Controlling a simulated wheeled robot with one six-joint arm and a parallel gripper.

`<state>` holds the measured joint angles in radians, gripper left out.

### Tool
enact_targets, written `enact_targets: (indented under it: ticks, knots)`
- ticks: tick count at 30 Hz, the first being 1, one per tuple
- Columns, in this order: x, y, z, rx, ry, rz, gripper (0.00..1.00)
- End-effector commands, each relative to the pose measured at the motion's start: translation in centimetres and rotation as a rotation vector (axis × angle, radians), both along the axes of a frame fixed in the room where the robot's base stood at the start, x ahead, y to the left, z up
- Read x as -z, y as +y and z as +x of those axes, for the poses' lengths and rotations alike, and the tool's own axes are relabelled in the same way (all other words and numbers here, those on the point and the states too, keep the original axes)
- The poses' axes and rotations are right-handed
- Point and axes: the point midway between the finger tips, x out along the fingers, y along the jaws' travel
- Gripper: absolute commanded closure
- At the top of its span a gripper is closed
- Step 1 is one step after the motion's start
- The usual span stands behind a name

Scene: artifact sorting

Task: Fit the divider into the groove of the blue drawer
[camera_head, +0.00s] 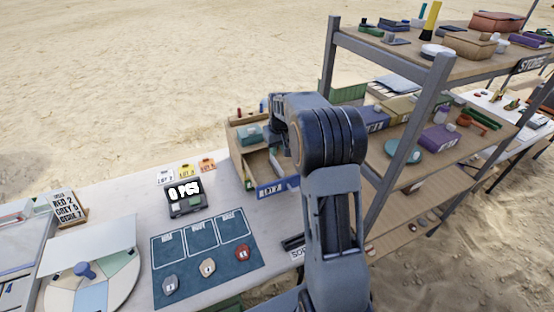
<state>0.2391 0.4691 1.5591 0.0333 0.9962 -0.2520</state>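The blue-fronted drawer (271,190) is pulled out of a tan wooden cabinet (238,155) on the white table. Its blue front carries a pale label. A pale upright piece (275,166) shows inside the drawer, below the end of my arm; I cannot tell whether it is the divider or a wall of the drawer. The groove is too small to make out. My arm reaches over the drawer from the right and hides its right side. My gripper's fingers are not clear behind the dark wrist, so I cannot tell whether they hold anything.
A teal block (249,134) sits in the cabinet's upper part. A small display (185,197) and a blue mat (207,262) with several stones lie left of the drawer. A round sectioned tray (117,280) stands far left. The grey-posted storage shelf (405,125) stands close on the right.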

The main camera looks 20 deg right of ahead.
Motion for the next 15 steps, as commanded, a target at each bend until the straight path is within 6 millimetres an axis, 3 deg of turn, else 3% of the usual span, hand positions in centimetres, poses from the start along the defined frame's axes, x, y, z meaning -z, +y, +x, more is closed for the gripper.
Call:
enact_targets:
  ticks: [10,15]
  knots:
    - [-4.1,0.4,-0.9,-0.001,-0.007,-0.002,0.71]
    - [-7.2,3.2,-4.7,-0.005,-0.048,-0.01,0.71]
